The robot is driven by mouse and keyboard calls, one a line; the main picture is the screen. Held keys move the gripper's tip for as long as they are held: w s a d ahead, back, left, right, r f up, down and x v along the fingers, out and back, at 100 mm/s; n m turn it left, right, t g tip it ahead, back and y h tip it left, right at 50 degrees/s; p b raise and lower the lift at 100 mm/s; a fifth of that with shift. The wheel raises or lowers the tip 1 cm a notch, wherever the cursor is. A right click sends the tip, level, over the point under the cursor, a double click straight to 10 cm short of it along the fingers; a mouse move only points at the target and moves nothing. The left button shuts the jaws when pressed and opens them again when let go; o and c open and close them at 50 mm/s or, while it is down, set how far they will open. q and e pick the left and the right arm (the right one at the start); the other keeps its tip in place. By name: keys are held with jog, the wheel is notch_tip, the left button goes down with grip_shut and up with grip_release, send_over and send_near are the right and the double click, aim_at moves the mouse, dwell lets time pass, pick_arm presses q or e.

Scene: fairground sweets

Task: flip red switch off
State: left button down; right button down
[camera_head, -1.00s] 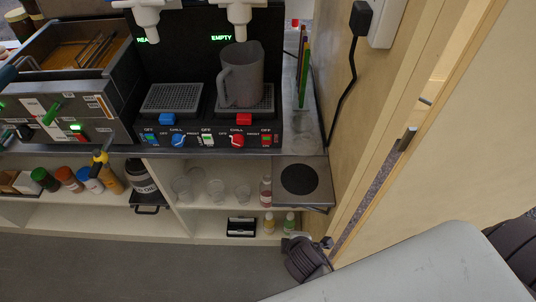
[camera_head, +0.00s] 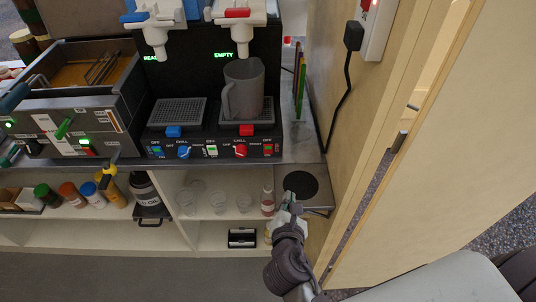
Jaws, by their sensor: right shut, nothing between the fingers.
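The red switch (camera_head: 267,150) is at the right end of the drink machine's front panel, under a small OFF label. It is too small to tell its position surely. A red knob (camera_head: 240,151) is to its left. My right gripper (camera_head: 288,201) is shut and empty, pointing up the picture. It is below the panel, in front of the small shelf with a black disc, apart from the switch. My left gripper is out of view.
A grey pitcher (camera_head: 243,90) stands on the right drip tray. The small side shelf (camera_head: 313,201) juts out below. A wall and door frame (camera_head: 385,175) bound the right.

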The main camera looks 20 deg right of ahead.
aim_at(267, 148)
jog(key=a+n, duration=0.1)
jog(key=n, duration=0.1)
jog(key=w+a+r+n+t, duration=0.1)
jog(key=a+n, duration=0.1)
jog(key=w+a+r+n+t, duration=0.1)
jog(key=n, duration=0.1)
jog(key=shift+w+a+n+y, duration=0.2)
jog(key=shift+a+n+y, duration=0.1)
jog(key=shift+y, duration=0.1)
jog(key=shift+d, duration=0.1)
jog(key=x, duration=0.4)
jog(key=r+p+x, duration=0.1)
jog(key=x, duration=0.8)
jog(key=shift+w+d+r+p, duration=0.1)
jog(key=shift+w+p, duration=0.3)
jog(key=shift+w, duration=0.15)
